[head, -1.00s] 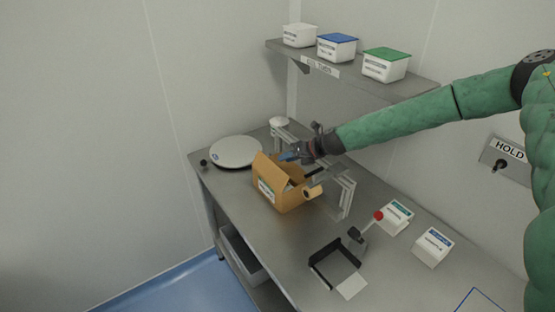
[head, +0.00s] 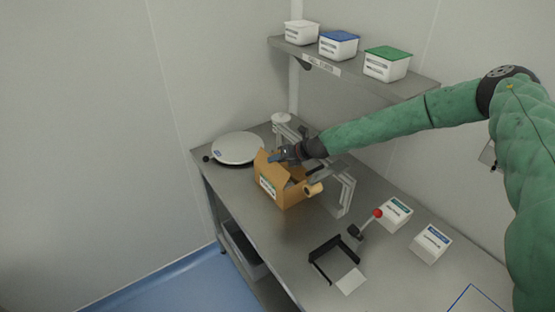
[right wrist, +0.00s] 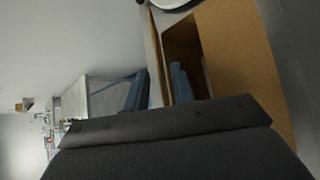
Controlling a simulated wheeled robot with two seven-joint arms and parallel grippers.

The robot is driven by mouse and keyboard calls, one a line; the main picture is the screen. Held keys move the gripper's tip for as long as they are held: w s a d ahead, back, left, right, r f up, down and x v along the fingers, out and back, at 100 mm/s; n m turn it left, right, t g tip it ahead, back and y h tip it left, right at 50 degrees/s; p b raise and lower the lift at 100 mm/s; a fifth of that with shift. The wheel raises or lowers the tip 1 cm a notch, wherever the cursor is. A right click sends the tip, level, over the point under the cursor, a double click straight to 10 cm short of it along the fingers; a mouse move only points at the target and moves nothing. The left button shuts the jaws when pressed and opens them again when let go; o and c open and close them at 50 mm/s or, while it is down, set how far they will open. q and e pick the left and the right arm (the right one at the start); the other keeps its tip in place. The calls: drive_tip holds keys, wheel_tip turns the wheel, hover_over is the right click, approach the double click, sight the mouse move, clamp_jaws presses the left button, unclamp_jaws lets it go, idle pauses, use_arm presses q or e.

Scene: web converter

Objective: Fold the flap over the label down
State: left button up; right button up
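A brown cardboard box (head: 291,196) stands on the steel bench with its top open. A white and green label (head: 267,187) is on its front left face. The flap over the label (head: 263,164) stands up from that face. My right gripper (head: 276,157) is above the box, close to the upper part of this flap; contact is unclear. In the right wrist view its two blue-grey fingers (right wrist: 158,88) are apart, with a narrow brown cardboard edge between or behind them. The box's dark opening (right wrist: 183,45) also shows there. My left gripper is out of view.
A metal frame (head: 346,192) with a tape roll (head: 313,189) stands right beside the box. A round white scale plate (head: 237,148) is behind left. A red-knobbed lever (head: 377,213) and small white boxes (head: 432,243) are to the right. A shelf (head: 400,82) hangs above.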

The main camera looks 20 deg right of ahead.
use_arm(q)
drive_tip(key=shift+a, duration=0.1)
use_arm(e)
clamp_jaws()
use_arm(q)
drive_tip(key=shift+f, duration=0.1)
use_arm(e)
drive_tip(key=shift+f, duration=0.1)
use_arm(q)
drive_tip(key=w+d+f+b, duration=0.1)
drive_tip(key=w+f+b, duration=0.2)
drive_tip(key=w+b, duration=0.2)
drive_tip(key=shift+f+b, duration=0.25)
drive_tip(key=shift+b, duration=0.05)
use_arm(e)
drive_tip(key=d+f+m+y, duration=0.1)
drive_tip(key=d+m+y, duration=0.1)
drive_tip(key=y, duration=0.1)
drive_tip(key=shift+w+f, duration=0.35)
drive_tip(key=shift+f, duration=0.05)
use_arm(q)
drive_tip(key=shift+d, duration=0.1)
use_arm(e)
unclamp_jaws()
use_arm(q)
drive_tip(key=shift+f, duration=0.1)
use_arm(e)
drive_tip(key=shift+r, duration=0.1)
